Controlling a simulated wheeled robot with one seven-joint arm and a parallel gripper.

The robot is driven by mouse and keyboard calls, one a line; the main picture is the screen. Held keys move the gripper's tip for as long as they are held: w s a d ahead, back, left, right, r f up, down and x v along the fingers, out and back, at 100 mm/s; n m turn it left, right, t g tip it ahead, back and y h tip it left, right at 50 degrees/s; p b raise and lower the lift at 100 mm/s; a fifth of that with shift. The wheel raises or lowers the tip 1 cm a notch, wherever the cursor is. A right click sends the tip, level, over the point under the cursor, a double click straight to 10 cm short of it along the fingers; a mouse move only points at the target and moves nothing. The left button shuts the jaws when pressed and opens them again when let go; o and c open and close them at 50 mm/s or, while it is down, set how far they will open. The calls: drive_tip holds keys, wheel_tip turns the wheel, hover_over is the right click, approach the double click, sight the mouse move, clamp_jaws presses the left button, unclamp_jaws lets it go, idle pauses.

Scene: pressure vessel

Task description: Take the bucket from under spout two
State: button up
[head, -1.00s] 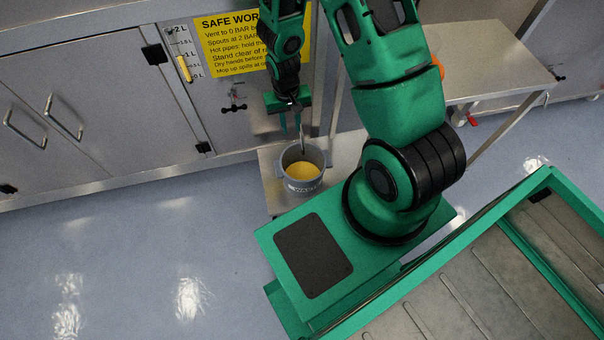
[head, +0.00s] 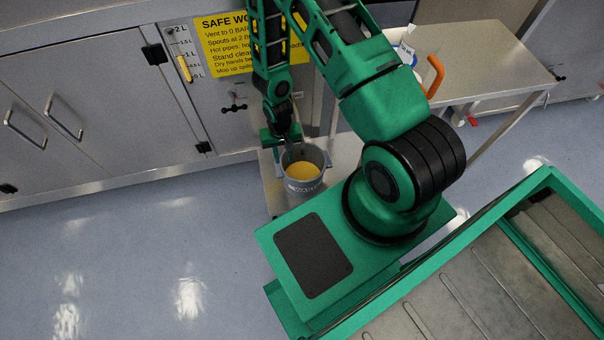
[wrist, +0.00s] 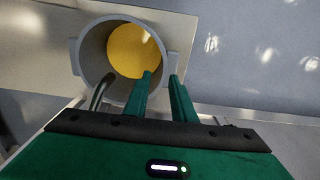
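The grey bucket (head: 305,186) stands upright on a low metal shelf, with yellow liquid (head: 304,172) inside and a partly readable label on its front. My gripper (head: 288,150) points down at the bucket's rear left rim. In the wrist view, the bucket (wrist: 88,52) shows its open mouth and side lugs. My gripper's fingers (wrist: 161,75) are apart there, one over the inside of the bucket and one outside its wall. A gap shows between fingers and wall. A dark curved pipe (wrist: 101,91), apparently a spout, reaches over the rim. No spout number is readable.
The low shelf (head: 270,190) sits by steel cabinets (head: 100,110) with a yellow safety sign (head: 222,45) and a level gauge (head: 185,65). A steel table (head: 480,65) with an orange-handled item (head: 435,75) stands at right. The floor at left is clear.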

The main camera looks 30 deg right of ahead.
drive_tip(key=shift+w+a+f, duration=0.15)
drive_tip(key=shift+f, duration=1.15)
drive_tip(key=shift+w+a+f, duration=0.15)
drive_tip(key=shift+f, duration=1.1)
drive_tip(key=shift+c, duration=0.2)
clamp_jaws()
